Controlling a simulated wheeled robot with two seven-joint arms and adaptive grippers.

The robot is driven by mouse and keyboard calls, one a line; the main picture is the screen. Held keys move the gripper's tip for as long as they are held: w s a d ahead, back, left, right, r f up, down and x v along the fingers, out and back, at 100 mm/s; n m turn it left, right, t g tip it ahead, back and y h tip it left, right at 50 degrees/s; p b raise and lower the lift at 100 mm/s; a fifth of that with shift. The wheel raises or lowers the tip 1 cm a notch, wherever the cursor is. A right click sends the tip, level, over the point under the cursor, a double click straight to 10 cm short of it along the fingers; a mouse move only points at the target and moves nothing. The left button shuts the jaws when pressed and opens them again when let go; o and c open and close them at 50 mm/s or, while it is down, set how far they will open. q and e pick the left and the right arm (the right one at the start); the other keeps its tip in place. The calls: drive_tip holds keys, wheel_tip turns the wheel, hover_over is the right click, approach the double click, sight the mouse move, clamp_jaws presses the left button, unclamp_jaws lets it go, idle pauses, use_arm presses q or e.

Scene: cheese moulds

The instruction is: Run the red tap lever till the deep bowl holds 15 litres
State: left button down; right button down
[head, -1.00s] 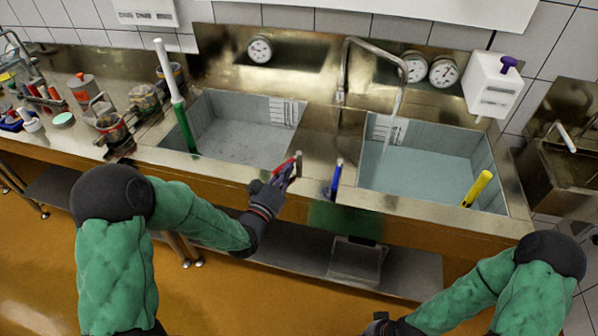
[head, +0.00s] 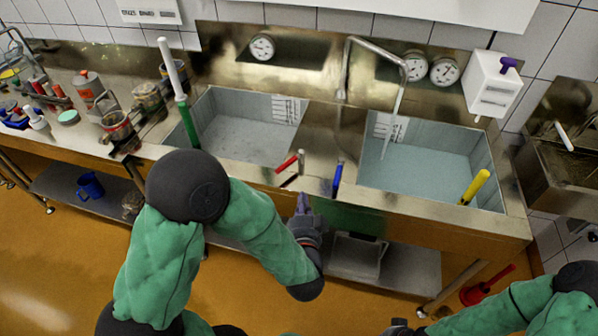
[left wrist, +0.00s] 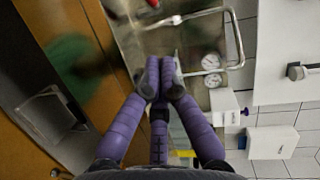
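The red tap lever (head: 286,163) lies on the sink's front ledge, beside a blue lever (head: 337,178). My left gripper (head: 303,198) is just below and right of the red lever, apart from it. Its purple fingers (left wrist: 160,72) are drawn together with nothing visible between them. The right bowl (head: 484,158) holds pale blue water, with a marked scale on its back wall. The spout (head: 372,46) hangs over it and a thin stream falls. The left bowl (head: 207,112) looks grey, without clear water. My right gripper (head: 398,328) is partly cut off at the bottom edge.
A green-and-white standpipe (head: 180,92) stands at the left bowl and a yellow handle (head: 474,187) in the right one. Jars and bottles crowd the counter at left. A shelf under the sink holds a clear container (head: 358,256). Dials (head: 444,71) line the backsplash.

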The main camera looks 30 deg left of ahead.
sight(287, 165)
use_arm(q)
drive_tip(key=b+x, duration=0.1)
drive_tip(key=x, duration=0.4)
drive_tip(key=b+x, duration=0.2)
drive_tip(key=x, duration=0.2)
drive_tip(key=shift+w+a+f, duration=0.25)
drive_tip(key=shift+a, duration=0.05)
drive_tip(key=shift+w+a+f+b, duration=0.1)
drive_tip(key=shift+w+a+b, duration=0.1)
drive_tip(key=shift+a+b, duration=0.25)
drive_tip(key=shift+w+a+f+b, duration=0.1)
drive_tip(key=shift+w+a+b, duration=0.15)
drive_tip(key=shift+a, duration=0.4)
drive_tip(key=shift+w+a, duration=0.15)
drive_tip(key=shift+a, duration=0.65)
drive_tip(key=shift+a, duration=0.1)
drive_tip(key=shift+a+f, duration=0.15)
drive_tip(key=shift+a, duration=0.75)
drive_tip(key=shift+w, duration=0.1)
